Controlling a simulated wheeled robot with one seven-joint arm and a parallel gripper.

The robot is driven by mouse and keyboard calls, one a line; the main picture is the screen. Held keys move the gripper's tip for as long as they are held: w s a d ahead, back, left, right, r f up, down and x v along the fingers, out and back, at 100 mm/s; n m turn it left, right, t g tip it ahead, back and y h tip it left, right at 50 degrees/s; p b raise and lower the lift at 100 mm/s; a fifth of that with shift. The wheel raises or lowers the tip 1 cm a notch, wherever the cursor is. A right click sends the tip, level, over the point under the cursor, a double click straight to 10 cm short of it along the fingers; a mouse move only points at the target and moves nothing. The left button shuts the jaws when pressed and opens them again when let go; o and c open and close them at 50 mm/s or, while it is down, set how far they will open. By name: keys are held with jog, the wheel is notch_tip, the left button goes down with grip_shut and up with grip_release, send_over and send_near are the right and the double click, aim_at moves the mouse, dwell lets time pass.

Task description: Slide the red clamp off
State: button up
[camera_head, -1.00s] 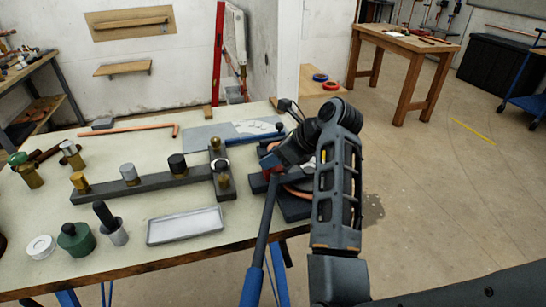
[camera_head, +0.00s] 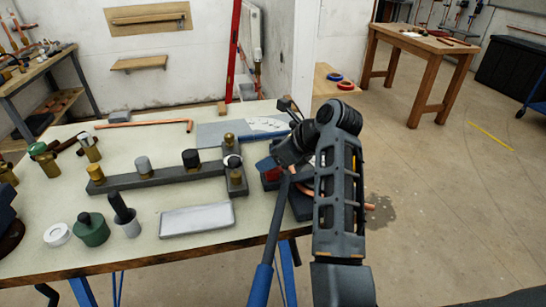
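A small red part (camera_head: 272,175), which looks like the red clamp, shows at the right end of the workbench by a dark block (camera_head: 300,207). It is mostly hidden by my arm and a long blue-handled tool (camera_head: 270,245). My gripper (camera_head: 268,164) is at the end of my arm, right above or beside the red part. I cannot tell whether it touches it. Its fingertips are too small and covered to show whether they are open. A copper pipe (camera_head: 369,206) pokes out to the right of my arm, and copper also shows beside the dark block.
On the workbench (camera_head: 100,245) stand a dark rail (camera_head: 150,181) with several fittings, a white tray (camera_head: 197,220), a green container (camera_head: 91,230) and a bent copper pipe (camera_head: 150,124). A red level (camera_head: 233,50) leans at the back wall. A wooden table (camera_head: 420,45) stands behind; floor to the right is clear.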

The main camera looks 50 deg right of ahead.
jog(key=shift+d, duration=0.1)
jog(key=v, duration=0.7)
jog(key=shift+s+r, duration=0.25)
jog(key=shift+s, duration=0.05)
jog(key=shift+s, duration=0.1)
dwell(0.3)
